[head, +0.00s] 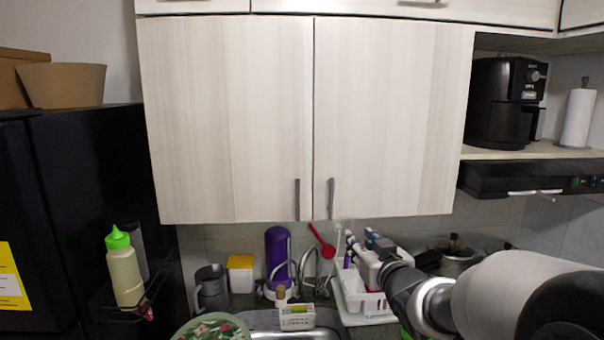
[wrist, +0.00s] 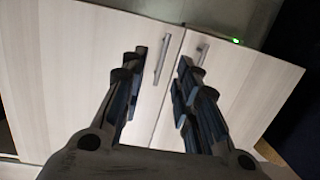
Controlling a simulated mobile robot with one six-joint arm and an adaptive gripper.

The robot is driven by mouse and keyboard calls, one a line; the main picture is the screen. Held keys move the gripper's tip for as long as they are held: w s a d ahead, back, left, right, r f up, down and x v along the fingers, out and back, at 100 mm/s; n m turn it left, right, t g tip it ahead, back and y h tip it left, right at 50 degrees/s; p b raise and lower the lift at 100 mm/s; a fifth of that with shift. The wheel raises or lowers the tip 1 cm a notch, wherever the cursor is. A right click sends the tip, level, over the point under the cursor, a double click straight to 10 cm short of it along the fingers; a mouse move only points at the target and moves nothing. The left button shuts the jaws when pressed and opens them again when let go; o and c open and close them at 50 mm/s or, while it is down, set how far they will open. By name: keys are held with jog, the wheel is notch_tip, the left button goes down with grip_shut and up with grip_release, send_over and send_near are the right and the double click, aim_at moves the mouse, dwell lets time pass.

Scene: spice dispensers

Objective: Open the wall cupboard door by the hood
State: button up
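The wall cupboard has two pale wood-grain doors, both closed. The door by the hood is the right door (head: 390,115) in the head view, with a vertical grey bar handle (head: 331,198) at its lower inner corner. The wrist view appears upside down, so this door (wrist: 80,65) is on the left there. Its handle (wrist: 163,58) shows between my fingertips in that picture. My gripper (head: 361,238) is open and empty, below and slightly right of the handle in the head view. Touching is not visible, and the depth gap is unclear.
The other door (head: 230,115) has its own handle (head: 297,199) close by. The black hood (head: 530,180) is at right, under a shelf with a black air fryer (head: 497,105). A sink, a white dish rack (head: 358,298) and a purple bottle (head: 278,255) are below.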

aim_at(331, 200)
jog(key=w+a+r+p, duration=0.1)
jog(key=w, duration=0.5)
jog(key=w+a+r+y+p, duration=0.1)
jog(key=w, duration=0.6)
jog(key=w+a+t+y+p, duration=0.1)
jog(key=w, duration=0.5)
jog(key=shift+w+a+r+n, duration=0.35)
jog(key=shift+w+r+n, duration=0.05)
grip_shut()
